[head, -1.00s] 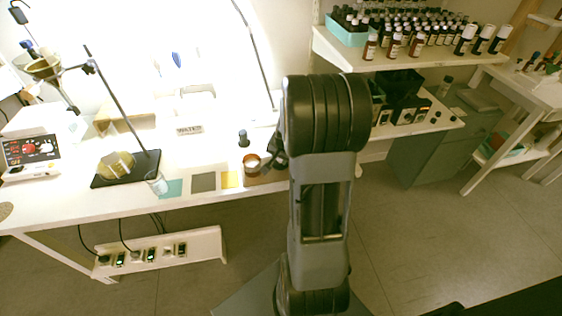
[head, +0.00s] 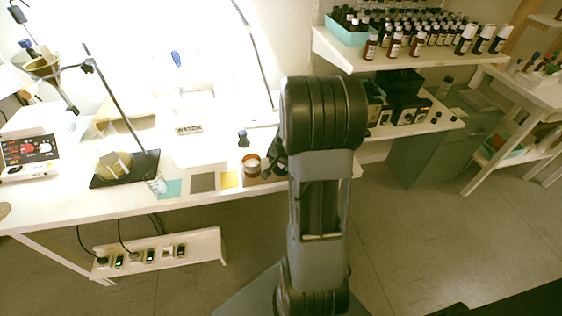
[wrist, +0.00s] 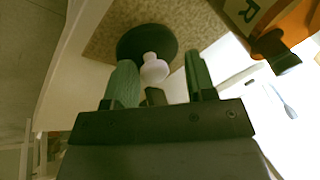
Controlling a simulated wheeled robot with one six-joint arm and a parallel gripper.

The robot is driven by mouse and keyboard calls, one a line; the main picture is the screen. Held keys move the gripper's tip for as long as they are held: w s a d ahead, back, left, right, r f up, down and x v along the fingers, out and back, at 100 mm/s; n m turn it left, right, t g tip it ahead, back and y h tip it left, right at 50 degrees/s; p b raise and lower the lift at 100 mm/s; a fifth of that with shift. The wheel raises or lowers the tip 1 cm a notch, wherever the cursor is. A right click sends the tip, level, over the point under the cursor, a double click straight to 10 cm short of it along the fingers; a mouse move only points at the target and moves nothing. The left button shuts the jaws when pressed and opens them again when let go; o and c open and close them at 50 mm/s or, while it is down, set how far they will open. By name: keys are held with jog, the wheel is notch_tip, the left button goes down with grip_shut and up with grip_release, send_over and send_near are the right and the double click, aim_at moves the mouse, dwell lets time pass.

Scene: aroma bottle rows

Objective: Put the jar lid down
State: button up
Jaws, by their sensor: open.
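The jar lid (wrist: 135,42) is a dark round disc with a pale knob (wrist: 153,70). In the wrist view it appears to lie flat on a tan cork-like mat (wrist: 187,14). My gripper (wrist: 160,72) is open, with its green fingers on either side of the knob and gaps between them and it. In the head view my gripper (head: 273,166) is partly hidden behind my arm, and I cannot make out the lid there. An orange-brown jar (head: 251,162) stands just left of my gripper; in the wrist view the jar (wrist: 262,20) is at the upper right.
Yellow (head: 229,180) and grey (head: 203,182) squares lie left of the mat. A small dark bottle (head: 243,139) stands behind the jar. A stand with a dark base (head: 140,165) is further left. The table's front edge is close to the mat.

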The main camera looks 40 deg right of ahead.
jog(key=shift+r+p, duration=0.3)
jog(key=d+p+v, duration=0.1)
jog(key=p+v, duration=0.1)
jog(key=v, duration=0.9)
jog(key=s+a+r+n, duration=0.1)
jog(key=s+a+n, duration=0.1)
jog(key=a+n, duration=0.2)
jog(key=s+a+r+n, duration=0.2)
jog(key=s+a+n, duration=0.1)
jog(key=a, duration=0.7)
jog(key=s+a+r+n+g, duration=0.1)
jog(key=s+a+n, duration=0.2)
jog(key=a+n, duration=0.2)
jog(key=shift+a+r+y, duration=0.25)
jog(key=shift+a+y, duration=0.15)
jog(key=shift+a, duration=0.5)
jog(key=shift+r, duration=0.1)
